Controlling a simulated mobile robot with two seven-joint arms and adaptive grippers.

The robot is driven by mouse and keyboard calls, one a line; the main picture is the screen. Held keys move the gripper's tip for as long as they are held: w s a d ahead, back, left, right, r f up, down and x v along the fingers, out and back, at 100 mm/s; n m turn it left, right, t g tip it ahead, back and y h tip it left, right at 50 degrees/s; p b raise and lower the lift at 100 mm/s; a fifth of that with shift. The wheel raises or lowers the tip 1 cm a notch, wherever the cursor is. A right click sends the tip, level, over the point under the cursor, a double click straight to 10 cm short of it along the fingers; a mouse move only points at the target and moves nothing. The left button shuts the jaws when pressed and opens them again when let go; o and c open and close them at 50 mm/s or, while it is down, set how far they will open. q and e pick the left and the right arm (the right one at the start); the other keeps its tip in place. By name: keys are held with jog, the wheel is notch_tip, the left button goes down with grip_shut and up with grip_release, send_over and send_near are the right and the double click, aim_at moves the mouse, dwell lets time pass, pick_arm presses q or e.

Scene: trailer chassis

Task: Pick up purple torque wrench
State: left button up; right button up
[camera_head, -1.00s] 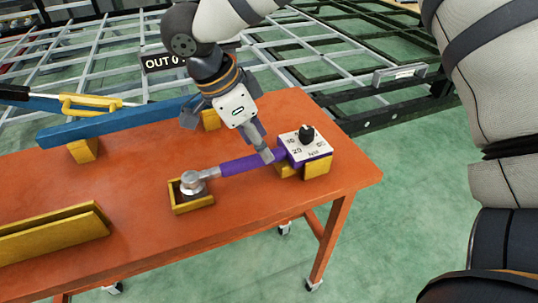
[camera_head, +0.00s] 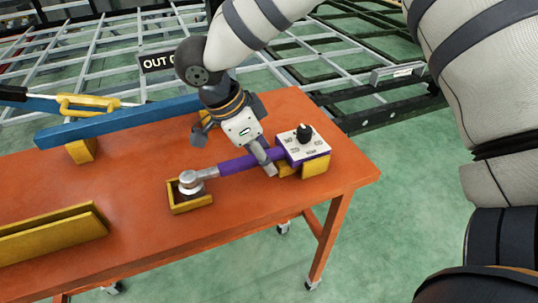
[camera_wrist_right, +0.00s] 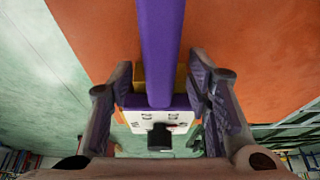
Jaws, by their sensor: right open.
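The purple torque wrench (camera_head: 236,165) lies on the orange table. Its silver head (camera_head: 190,182) sits in a small yellow tray, and its purple box with a white panel and black knob (camera_head: 305,140) rests on a yellow support. My right gripper (camera_head: 262,153) is pointed down over the wrench next to the box. One finger shows on the near side; the far one is mostly hidden. In the right wrist view, the purple shaft (camera_wrist_right: 160,50) runs between the open fingers of my right gripper (camera_wrist_right: 160,92), with gaps on both sides. My left gripper is not in view.
The orange table (camera_head: 130,225) also holds a blue bar (camera_head: 120,122) on yellow blocks behind the wrench. A yellow holder (camera_head: 50,232) stands at the left. The small yellow tray (camera_head: 190,205) is under the wrench head. The trailer frame lies behind the table.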

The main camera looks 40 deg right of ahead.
jog(key=shift+c, duration=0.6)
grip_shut()
